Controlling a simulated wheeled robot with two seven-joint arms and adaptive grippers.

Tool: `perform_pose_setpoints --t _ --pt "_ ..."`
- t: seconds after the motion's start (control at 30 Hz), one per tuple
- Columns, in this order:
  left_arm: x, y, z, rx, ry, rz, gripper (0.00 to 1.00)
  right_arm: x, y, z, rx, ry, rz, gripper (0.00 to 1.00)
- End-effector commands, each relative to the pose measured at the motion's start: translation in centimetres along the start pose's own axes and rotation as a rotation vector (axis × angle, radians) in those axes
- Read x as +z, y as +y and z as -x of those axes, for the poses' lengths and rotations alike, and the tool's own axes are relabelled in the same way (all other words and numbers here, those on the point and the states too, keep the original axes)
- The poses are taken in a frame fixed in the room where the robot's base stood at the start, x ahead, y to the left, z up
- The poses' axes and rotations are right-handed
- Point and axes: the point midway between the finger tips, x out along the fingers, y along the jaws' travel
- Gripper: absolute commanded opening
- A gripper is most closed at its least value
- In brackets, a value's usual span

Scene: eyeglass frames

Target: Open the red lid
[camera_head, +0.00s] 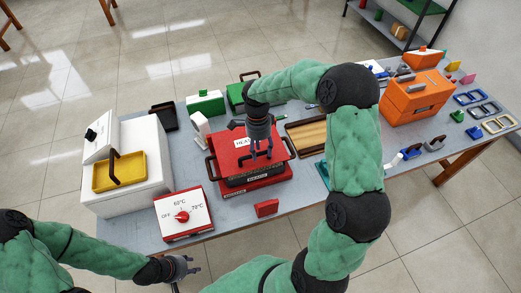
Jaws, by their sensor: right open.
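The red lid (227,160) tops a red and dark box (256,184) in the middle of the table. A white label on the lid is partly hidden by my gripper. A dark band with a small label shows below the lid's front edge; I cannot tell whether the lid is raised. My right gripper (256,156) points down over the lid with its fingers apart, at or just above the lid's top. Contact with a handle is not clear. My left gripper (187,271) is off the table's front edge, empty, with its fingers apart.
A red-knobbed temperature panel (184,214) and a white unit with a yellow tray (119,171) stand to the left. A small red block (267,208) lies in front of the box. A wooden tray (308,135) and orange toolbox (416,97) are to the right.

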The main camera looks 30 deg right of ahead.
Motion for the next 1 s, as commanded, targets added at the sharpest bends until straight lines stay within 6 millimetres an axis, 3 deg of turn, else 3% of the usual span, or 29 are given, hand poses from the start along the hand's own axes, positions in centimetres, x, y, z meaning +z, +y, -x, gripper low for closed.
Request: perform_pose_setpoints --t 0.27,0.43,0.77,1.0 --pt "0.0 0.0 0.0 0.0 0.0 0.0 0.4 0.0 0.0 -0.1 0.0 0.0 0.0 0.46" --pt "0.0 0.0 0.0 0.0 0.0 0.0 0.4 0.0 0.0 -0.1 0.0 0.0 0.0 0.0" --pt "0.0 0.1 0.4 0.0 0.0 0.0 0.4 0.1 0.0 0.2 0.011 0.0 0.0 0.0" --pt "0.1 0.9 2.5 0.0 0.0 0.0 0.4 0.9 0.1 1.8 0.079 0.0 0.0 0.0"
